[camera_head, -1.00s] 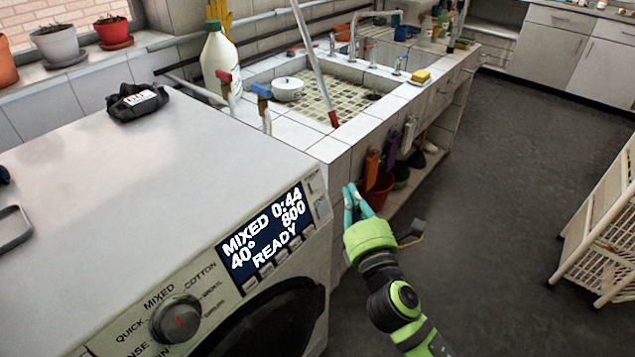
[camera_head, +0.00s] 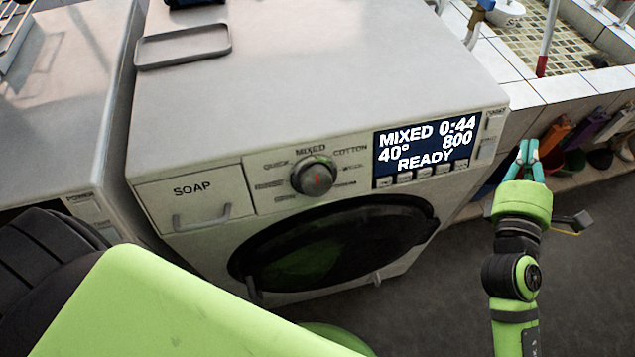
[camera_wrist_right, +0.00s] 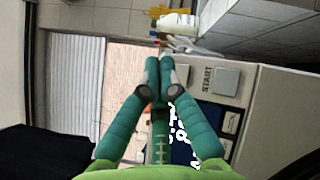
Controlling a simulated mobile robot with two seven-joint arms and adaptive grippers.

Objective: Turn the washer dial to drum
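The washer (camera_head: 330,70) stands in the middle of the head view. Its round grey dial (camera_head: 313,177) has a red mark and sits left of the display (camera_head: 427,150), which reads MIXED, 40°, 0:44, 800, READY. MIXED, QUICK and COTTON are legible around the dial; the smaller labels are too blurred to read. My right gripper (camera_head: 528,152) is to the right of the washer's front corner, apart from the dial, with its teal fingertips together and nothing between them. In the right wrist view its fingers (camera_wrist_right: 160,66) meet before the washer's START button (camera_wrist_right: 224,80). My left gripper is out of view.
A soap drawer (camera_head: 196,203) is left of the dial, and the dark door (camera_head: 340,245) is below it. A grey tray (camera_head: 183,47) lies on the washer top. The tiled sink (camera_head: 545,45) is at the upper right. My green arm covers the lower left.

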